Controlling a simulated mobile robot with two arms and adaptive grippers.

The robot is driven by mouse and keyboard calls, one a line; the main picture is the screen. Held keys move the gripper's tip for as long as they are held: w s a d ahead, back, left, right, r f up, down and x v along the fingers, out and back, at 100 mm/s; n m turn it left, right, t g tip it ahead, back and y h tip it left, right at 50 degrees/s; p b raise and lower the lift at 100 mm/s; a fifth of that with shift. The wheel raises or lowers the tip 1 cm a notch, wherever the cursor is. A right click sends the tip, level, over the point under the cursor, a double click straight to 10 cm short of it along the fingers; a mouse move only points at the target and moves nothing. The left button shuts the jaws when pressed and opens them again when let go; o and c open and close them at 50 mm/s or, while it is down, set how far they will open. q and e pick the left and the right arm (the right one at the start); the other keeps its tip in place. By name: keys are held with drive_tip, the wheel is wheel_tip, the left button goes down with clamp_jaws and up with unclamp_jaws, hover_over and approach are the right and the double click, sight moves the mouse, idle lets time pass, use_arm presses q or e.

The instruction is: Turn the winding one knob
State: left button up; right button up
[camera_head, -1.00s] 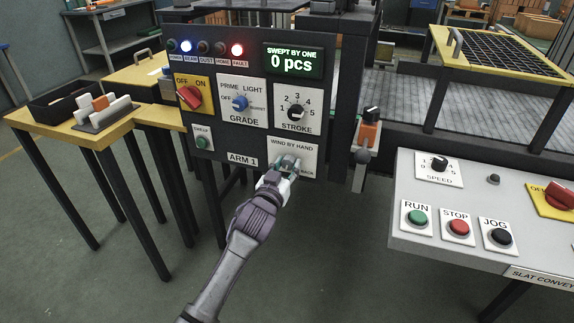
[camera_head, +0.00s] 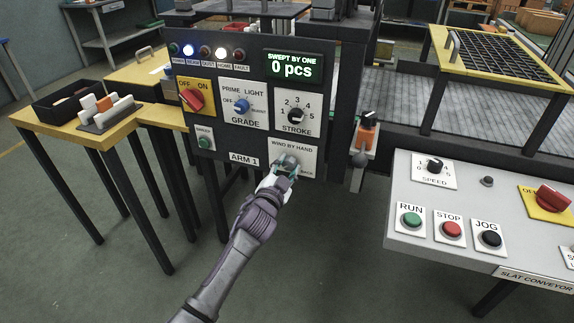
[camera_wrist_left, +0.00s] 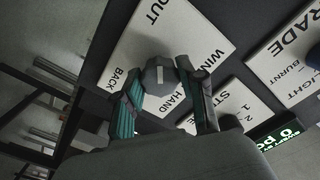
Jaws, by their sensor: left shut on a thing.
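The winding knob (camera_wrist_left: 158,74) is a grey faceted knob with a white mark on its face. It sits on the white "WIND BY HAND" plate (camera_head: 304,150) at the lower right of the dark "ARM 1" panel. My left gripper (camera_head: 287,163) is at this plate, shut on the knob, and hides most of it in the head view. In the left wrist view, the two fingers lie on either side of the knob, with the words "OUT" and "BACK" to its left. My right gripper is in neither view.
The panel (camera_head: 222,159) also bears a red OFF/ON switch (camera_head: 193,99), a blue grade knob (camera_head: 241,106), a black stroke knob (camera_head: 297,116) and a display (camera_head: 292,65) reading "0 pcs". A conveyor console (camera_head: 400,235) stands at right, a yellow table (camera_head: 60,125) at left.

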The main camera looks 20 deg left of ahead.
use_arm(q)
drive_tip(key=shift+m, duration=0.3)
drive_tip(key=o, duration=1.1)
drive_tip(key=shift+o, duration=0.2)
drive_tip(key=shift+s, duration=0.1)
drive_tip(key=s, duration=1.2)
drive_tip(key=shift+a, duration=0.2)
drive_tip(key=shift+w, duration=0.1)
